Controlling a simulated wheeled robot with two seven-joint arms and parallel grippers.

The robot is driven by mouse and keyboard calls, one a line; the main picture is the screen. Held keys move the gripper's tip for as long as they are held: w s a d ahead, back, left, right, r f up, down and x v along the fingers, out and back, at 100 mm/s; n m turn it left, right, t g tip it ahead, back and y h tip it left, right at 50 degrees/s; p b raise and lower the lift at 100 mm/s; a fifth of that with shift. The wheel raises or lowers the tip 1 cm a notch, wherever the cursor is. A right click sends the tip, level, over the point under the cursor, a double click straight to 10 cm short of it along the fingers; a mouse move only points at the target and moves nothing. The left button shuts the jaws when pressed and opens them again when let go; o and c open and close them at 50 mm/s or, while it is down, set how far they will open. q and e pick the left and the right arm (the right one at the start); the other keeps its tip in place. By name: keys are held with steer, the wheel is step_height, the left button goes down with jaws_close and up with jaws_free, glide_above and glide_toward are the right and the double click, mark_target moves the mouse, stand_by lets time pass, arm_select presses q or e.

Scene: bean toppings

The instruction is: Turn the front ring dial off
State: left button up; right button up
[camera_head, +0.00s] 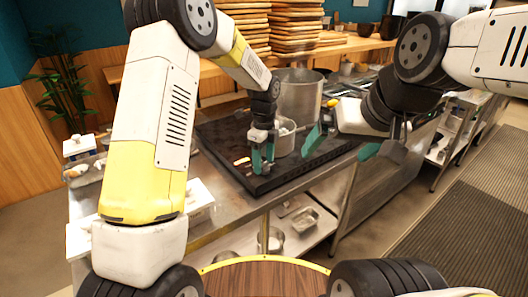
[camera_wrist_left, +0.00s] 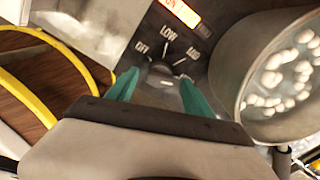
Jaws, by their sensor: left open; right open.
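In the left wrist view, the control panel shows OFF, LOW and MED labels (camera_wrist_left: 168,50) around a dial position. A lit orange indicator (camera_wrist_left: 180,12) reads ON. My left gripper (camera_wrist_left: 158,80) is open, its two green fingers pointing at the panel on either side of the grey area below the labels. I cannot clearly make out the dial knob or its setting. In the head view, my left gripper (camera_head: 262,156) is at the black cooktop (camera_head: 230,140), by the small pot. My right gripper (camera_head: 342,146) is open and empty, to the right of the pot.
The small pot (camera_head: 284,140) of white beans is close beside my left gripper; its beans (camera_wrist_left: 285,75) show in the wrist view. A large metal pot (camera_head: 298,97) stands behind it. White containers (camera_head: 78,146) stand left on the counter. Wooden boards (camera_head: 295,28) are stacked behind.

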arm_select(q)
steer(key=shift+c, duration=0.4)
jaws_close()
